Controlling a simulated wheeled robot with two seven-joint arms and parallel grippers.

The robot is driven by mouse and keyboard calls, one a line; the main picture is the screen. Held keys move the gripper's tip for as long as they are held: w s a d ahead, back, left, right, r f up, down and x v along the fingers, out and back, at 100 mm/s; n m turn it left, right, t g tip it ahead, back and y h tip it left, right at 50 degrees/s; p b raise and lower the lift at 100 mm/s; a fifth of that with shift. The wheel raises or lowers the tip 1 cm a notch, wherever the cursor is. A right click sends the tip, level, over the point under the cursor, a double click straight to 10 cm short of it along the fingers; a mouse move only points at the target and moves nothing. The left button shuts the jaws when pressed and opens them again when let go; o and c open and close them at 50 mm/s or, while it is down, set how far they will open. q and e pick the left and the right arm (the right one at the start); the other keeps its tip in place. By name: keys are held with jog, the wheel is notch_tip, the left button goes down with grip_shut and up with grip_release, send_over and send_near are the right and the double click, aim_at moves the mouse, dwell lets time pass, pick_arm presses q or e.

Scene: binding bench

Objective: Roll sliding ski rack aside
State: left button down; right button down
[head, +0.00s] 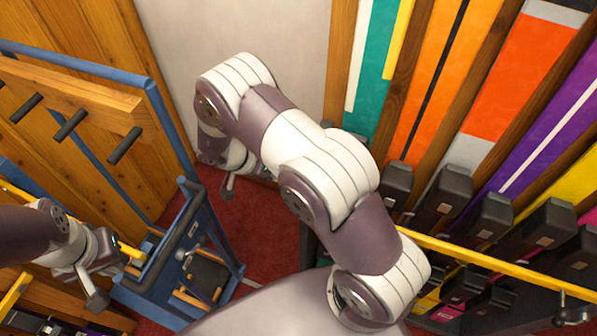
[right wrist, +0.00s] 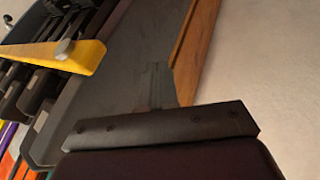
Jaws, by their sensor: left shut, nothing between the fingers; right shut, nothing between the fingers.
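The ski rack (head: 338,85) stands at the right in the head view, with upright wooden dividers, coloured skis and a yellow rail (head: 470,262) along its front. The right wrist view shows the end of a yellow bar (right wrist: 60,55) at the left and a wooden edge (right wrist: 198,45). My right gripper (head: 229,186) is shut and empty, low by the pale wall, left of the rack; my own arm partly hides it. Its fingers also show in the wrist view (right wrist: 158,85), apart from the yellow bar. My left gripper (head: 97,298) is shut and empty beside a blue frame.
The blue frame (head: 205,240) with a wooden board (head: 75,95) and dark pegs stands at the left, close to my left gripper. Red floor (head: 262,230) shows between frame and rack. A pale wall (head: 240,28) closes the back. Dark blocks (head: 490,215) line the rack's skis.

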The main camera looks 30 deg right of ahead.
jog(key=p+x, duration=0.1)
jog(key=x, duration=0.9)
jog(key=shift+d, duration=0.1)
